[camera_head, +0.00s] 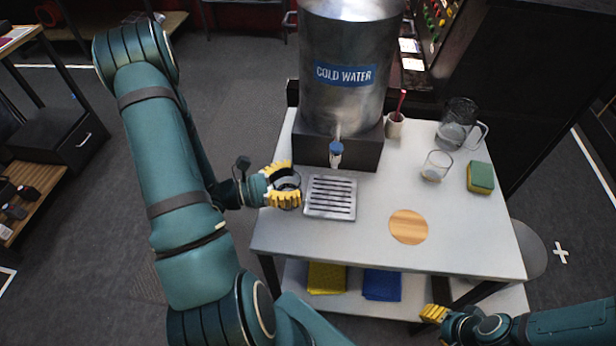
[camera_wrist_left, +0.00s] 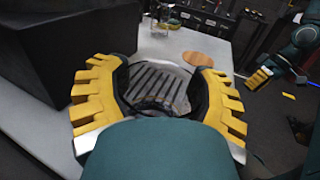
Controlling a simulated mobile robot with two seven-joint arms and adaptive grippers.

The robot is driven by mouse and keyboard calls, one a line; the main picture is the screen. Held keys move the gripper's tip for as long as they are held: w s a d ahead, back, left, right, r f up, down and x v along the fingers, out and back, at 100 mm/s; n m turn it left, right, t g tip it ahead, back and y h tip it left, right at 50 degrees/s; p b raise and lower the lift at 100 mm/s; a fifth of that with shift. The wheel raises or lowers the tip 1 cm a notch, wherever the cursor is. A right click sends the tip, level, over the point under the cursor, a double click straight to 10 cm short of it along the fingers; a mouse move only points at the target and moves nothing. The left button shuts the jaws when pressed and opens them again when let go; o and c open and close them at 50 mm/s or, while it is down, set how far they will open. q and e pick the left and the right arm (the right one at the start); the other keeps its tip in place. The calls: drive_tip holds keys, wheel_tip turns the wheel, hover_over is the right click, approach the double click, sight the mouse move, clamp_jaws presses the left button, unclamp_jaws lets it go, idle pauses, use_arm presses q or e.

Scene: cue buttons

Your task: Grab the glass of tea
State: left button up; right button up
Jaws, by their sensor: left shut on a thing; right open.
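My left gripper (camera_head: 284,184) is shut around a clear drinking glass (camera_head: 288,181) at the left edge of the table, just left of the drip tray. In the left wrist view, my left gripper's yellow fingers (camera_wrist_left: 158,74) curve around both sides of the glass, and the slotted tray shows through and beyond it. I cannot make out any tea in it. A second clear glass (camera_head: 436,166) stands on the right part of the table, apart from both grippers. My right gripper (camera_head: 434,313) is open and empty near the table's front right, below the tabletop edge in the picture.
A metal cold water dispenser (camera_head: 350,75) with a blue tap (camera_head: 336,150) stands behind the slotted drip tray (camera_head: 331,212). A glass pitcher (camera_head: 457,128), a sponge (camera_head: 480,177) and a cup (camera_head: 394,127) stand at the right and back. A round wooden coaster (camera_head: 408,227) lies bare.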

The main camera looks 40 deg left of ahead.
use_arm(q)
drive_tip(key=v, duration=0.6)
idle(0.3)
drive_tip(key=shift+s+a, duration=0.1)
idle(0.3)
